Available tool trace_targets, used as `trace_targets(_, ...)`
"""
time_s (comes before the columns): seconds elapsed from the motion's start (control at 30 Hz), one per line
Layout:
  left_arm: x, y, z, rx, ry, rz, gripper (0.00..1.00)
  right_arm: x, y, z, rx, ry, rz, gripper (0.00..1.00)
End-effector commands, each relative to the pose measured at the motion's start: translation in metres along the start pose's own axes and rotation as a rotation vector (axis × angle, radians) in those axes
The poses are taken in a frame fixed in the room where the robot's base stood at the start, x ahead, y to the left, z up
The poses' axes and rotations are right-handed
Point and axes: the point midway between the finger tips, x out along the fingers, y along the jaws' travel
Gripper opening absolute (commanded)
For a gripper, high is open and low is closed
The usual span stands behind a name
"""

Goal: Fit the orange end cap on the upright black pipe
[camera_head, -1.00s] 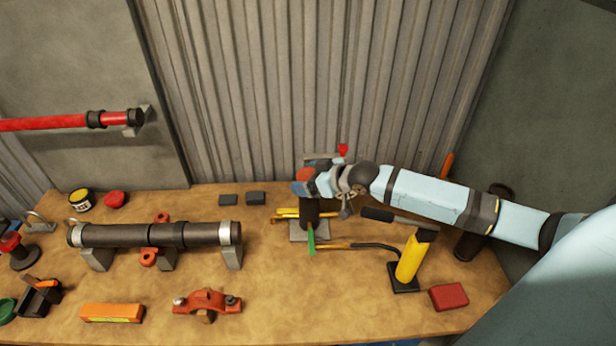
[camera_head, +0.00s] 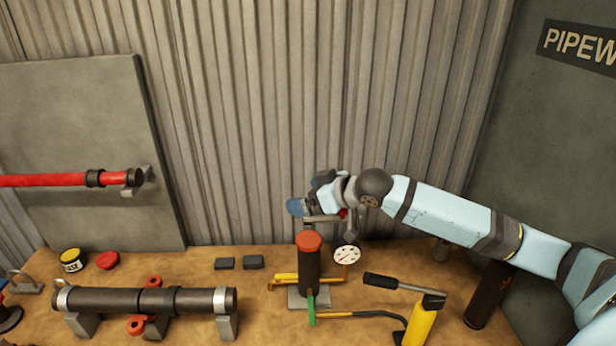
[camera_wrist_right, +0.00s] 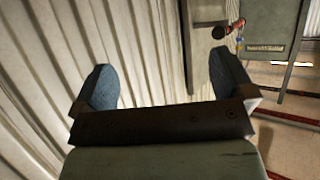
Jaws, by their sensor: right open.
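The upright black pipe (camera_head: 309,270) stands on a grey base plate (camera_head: 295,300) on the bench. The orange end cap (camera_head: 309,241) sits on the pipe's top end and looks level. My right gripper (camera_head: 300,209) is above and slightly behind the cap, apart from it, and its jaws are open and empty. In the right wrist view its two blue fingertips (camera_wrist_right: 162,85) are spread wide with only the corrugated wall between them. My left gripper is not in view.
A pressure gauge (camera_head: 347,255) stands close right of the pipe. A yellow cylinder with a black handle (camera_head: 420,322) is at front right. A horizontal black pipe (camera_head: 145,300) lies on supports at left. The corrugated wall (camera_head: 260,120) is close behind my gripper.

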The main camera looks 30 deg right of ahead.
Motion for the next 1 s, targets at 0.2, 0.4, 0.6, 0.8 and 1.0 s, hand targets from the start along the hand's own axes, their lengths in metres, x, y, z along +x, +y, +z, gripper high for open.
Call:
trace_targets(0.2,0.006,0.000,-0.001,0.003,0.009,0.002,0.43,-0.019,-0.002,-0.038,-0.001,0.000,-0.001,1.00)
trace_targets(0.4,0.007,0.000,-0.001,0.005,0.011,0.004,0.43,-0.026,-0.003,-0.054,0.001,-0.003,-0.003,1.00)
trace_targets(0.6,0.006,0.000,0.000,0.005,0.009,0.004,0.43,-0.028,-0.003,-0.056,0.002,-0.004,-0.003,1.00)
trace_targets(0.8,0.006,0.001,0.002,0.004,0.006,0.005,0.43,-0.027,-0.003,-0.056,0.002,-0.004,-0.004,1.00)
trace_targets(1.0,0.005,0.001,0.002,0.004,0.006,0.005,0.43,-0.027,-0.003,-0.056,0.002,-0.004,-0.004,1.00)
